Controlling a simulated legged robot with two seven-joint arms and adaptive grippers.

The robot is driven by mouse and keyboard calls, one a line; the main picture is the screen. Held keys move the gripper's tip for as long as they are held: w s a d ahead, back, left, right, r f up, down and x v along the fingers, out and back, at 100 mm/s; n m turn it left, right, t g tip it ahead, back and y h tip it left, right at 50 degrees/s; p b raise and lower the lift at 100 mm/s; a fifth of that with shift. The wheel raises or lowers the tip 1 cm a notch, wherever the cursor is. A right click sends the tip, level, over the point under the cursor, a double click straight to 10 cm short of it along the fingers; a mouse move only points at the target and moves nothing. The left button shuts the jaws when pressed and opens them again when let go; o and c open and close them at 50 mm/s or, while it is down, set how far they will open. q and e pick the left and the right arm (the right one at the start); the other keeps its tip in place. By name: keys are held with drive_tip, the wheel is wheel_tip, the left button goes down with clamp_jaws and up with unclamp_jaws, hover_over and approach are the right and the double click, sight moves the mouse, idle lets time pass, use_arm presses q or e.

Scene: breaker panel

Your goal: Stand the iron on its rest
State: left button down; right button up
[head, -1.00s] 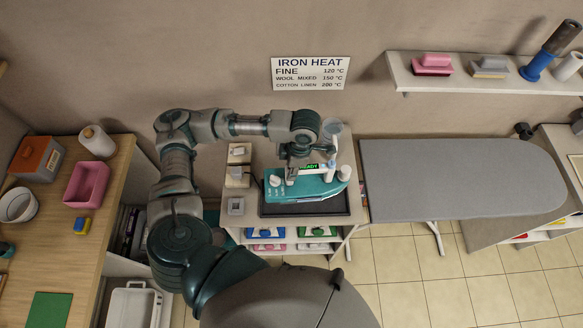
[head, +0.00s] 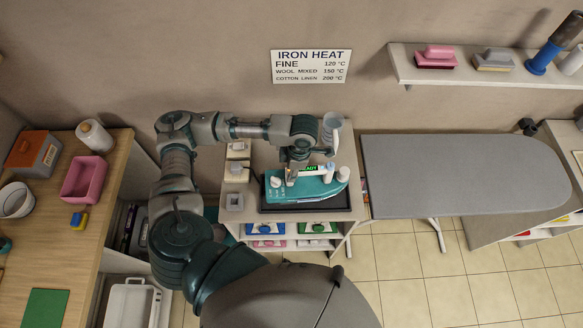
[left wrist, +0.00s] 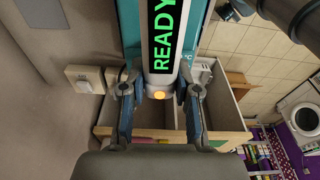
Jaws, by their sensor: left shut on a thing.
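The teal iron (head: 318,187) with a white handle and a green READY display lies over a dark rest tray (head: 300,208) on a small cabinet, its long side across the picture. My left gripper (head: 294,170) comes down on the handle's left end. In the left wrist view its two fingers (left wrist: 157,95) stand on either side of the white handle (left wrist: 161,50), shut on it. An orange light shows at the handle's end. Whether the iron's sole touches the tray cannot be told. My right gripper is not in view.
A grey ironing board (head: 455,175) stands right of the cabinet. Wall sockets and switches (head: 237,170) sit left of the iron. A wooden counter (head: 60,245) with a pink bin (head: 84,180) is at the left. A shelf (head: 480,75) with brushes hangs at upper right.

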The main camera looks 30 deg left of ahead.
use_arm(q)
drive_tip(key=shift+f+b, duration=0.5)
drive_tip(key=shift+f, duration=1.55)
drive_tip(key=c, duration=0.8)
unclamp_jaws()
drive_tip(key=shift+o, duration=0.2)
drive_tip(key=shift+f, duration=0.1)
drive_tip(key=r, duration=0.4)
drive_tip(key=d+r, duration=0.1)
drive_tip(key=r, duration=0.3)
drive_tip(key=w+r, duration=0.1)
drive_tip(key=r, duration=0.3)
drive_tip(key=shift+d, duration=0.25)
